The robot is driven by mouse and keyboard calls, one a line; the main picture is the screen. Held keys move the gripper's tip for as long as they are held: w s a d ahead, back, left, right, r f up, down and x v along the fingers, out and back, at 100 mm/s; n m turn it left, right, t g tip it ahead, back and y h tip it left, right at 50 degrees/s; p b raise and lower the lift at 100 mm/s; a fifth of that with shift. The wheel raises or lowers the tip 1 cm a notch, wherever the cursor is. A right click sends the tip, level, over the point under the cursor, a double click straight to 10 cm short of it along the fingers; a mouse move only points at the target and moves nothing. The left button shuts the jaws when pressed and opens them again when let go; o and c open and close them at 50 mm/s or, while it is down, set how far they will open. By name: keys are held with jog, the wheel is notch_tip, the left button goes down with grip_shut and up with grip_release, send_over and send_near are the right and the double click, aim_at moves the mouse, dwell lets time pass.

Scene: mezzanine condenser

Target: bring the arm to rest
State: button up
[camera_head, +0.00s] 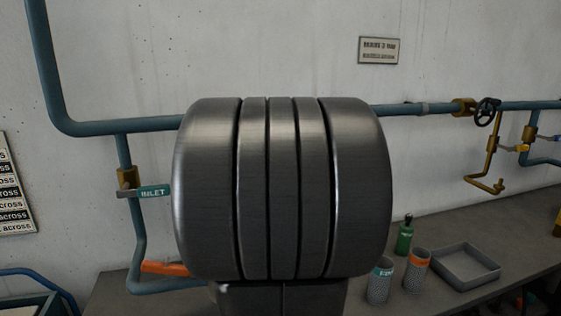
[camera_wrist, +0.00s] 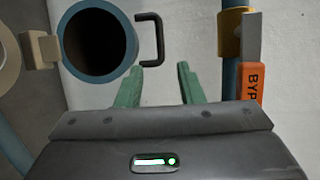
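My gripper (camera_wrist: 160,66) shows in the wrist view with two green fingers standing apart. The gap between them is empty and pale wall shows through it. The fingertips are close below a black bracket-shaped handle (camera_wrist: 158,40) in the picture; I cannot tell whether they touch it. In the head view I cannot make out my gripper. A large ribbed grey metal body fills the middle there and hides what is behind it; it may be part of me.
The wrist view shows a blue-rimmed round opening (camera_wrist: 66,42) and an orange lettered tag (camera_wrist: 250,82) by a blue pipe. The head view shows wall pipes (camera_head: 90,128), a green INLET tag (camera_head: 154,192), a green bottle (camera_head: 404,238), two cups and a grey tray (camera_head: 488,272) on a bench.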

jog(key=shift+v, duration=0.85)
